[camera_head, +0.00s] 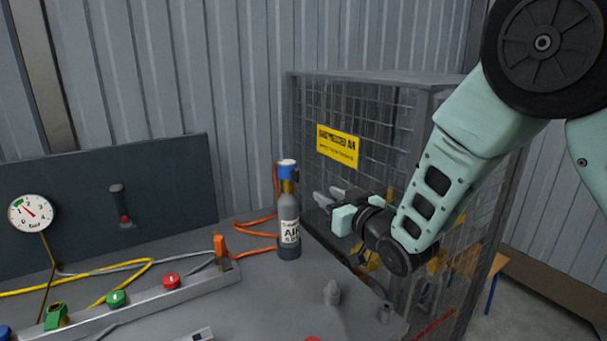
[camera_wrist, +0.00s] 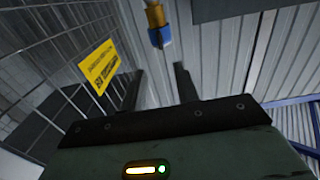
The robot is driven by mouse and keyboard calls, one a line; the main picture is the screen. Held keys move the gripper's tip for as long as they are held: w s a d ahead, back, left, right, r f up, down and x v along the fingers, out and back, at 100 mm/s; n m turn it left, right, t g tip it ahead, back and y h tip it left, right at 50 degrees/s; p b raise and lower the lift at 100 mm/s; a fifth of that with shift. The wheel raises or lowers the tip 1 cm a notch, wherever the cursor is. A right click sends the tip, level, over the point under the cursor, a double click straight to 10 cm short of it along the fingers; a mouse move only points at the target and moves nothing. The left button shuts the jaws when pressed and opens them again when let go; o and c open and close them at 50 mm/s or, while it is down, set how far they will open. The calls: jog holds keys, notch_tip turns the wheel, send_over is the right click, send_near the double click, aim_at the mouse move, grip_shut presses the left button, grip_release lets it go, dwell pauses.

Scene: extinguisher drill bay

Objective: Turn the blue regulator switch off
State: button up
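A grey air bottle (camera_head: 289,234) stands upright on the bench, with a brass neck and a blue regulator switch (camera_head: 288,170) on top. In the wrist view the blue switch (camera_wrist: 160,37) shows with its brass part (camera_wrist: 155,15) near the top, beyond the fingers. My gripper (camera_head: 326,197) is to the right of the bottle, a little lower than the switch, with a visible gap to it. In the wrist view the two dark fingers (camera_wrist: 157,88) are apart with nothing between them. I cannot read the switch's setting.
A wire mesh cage with a yellow sign (camera_head: 338,146) stands behind and right of my gripper. An orange hose (camera_head: 256,232) runs left of the bottle. A rail with a green button (camera_head: 116,298) and a red button (camera_head: 171,281) lies at the left, below a gauge (camera_head: 32,213).

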aim_at(298, 175)
jog(key=p+x, duration=0.3)
jog(key=x, duration=0.9)
jog(key=shift+w+a, duration=0.2)
grip_shut()
